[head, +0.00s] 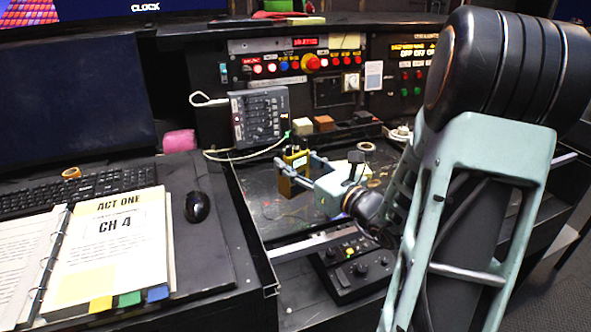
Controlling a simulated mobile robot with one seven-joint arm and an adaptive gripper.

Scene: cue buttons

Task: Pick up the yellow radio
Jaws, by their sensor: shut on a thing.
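The small yellow radio (297,157) is upright near the middle of the head view, with a dark front. My gripper (294,178) reaches in from the right and is shut on the radio, with its fingers at the radio's sides. The fingers hide part of the radio's lower body. I cannot tell whether its base touches the dark worn desk surface (262,212) behind and below it.
A mixer panel (262,117) with a cable stands behind the radio. White (303,126) and orange (324,123) blocks sit nearby. A tape roll (366,146) lies right. A black control box (352,262) is in front. Left are a binder (112,250), mouse (197,206) and keyboard (75,192).

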